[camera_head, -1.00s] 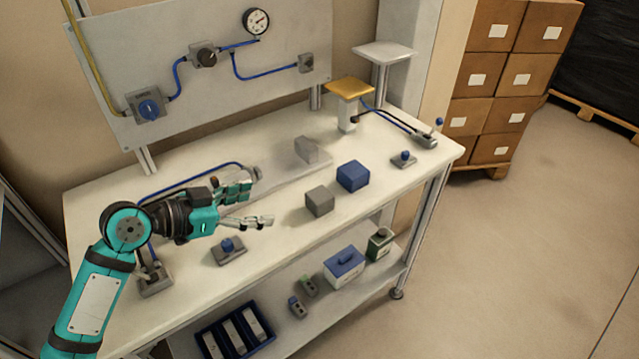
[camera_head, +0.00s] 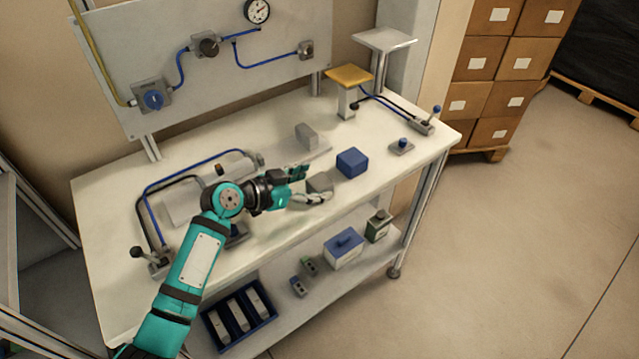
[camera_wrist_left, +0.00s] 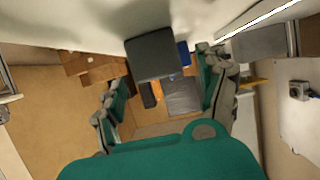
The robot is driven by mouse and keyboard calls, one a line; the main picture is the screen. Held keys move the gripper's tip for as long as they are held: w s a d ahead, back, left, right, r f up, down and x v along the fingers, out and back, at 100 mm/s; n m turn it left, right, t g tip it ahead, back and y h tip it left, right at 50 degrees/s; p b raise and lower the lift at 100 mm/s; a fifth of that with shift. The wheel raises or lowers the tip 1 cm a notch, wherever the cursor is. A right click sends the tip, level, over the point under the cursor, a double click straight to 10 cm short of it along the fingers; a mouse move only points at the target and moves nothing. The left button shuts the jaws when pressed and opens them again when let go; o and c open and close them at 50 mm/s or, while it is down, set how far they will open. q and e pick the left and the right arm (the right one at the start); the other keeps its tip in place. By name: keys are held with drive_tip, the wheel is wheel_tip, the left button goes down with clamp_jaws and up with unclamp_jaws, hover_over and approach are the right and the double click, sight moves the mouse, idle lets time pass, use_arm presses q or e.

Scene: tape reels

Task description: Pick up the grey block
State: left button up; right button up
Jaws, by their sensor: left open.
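The grey block (camera_head: 320,183) sits on the white workbench, partly hidden by my left gripper in the head view. My left gripper (camera_head: 315,183) is open, with its fingertips at the block's left side. In the left wrist view the grey block (camera_wrist_left: 153,55) shows as a dark box beyond the spread fingers of my left gripper (camera_wrist_left: 162,88). I cannot tell whether the fingers touch it. My right gripper is not in view.
A blue block (camera_head: 352,162) stands just right of the grey block. A lighter grey block (camera_head: 306,135) is behind it on a flat rail. A yellow-topped post (camera_head: 349,78) stands at the back. The bench front edge is close below.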

use_arm(q)
drive_tip(key=shift+x, duration=1.2)
drive_tip(key=shift+w+d+f, duration=0.1)
drive_tip(key=shift+w+d, duration=0.05)
drive_tip(key=c, duration=1.3)
drive_tip(key=shift+c, duration=0.2)
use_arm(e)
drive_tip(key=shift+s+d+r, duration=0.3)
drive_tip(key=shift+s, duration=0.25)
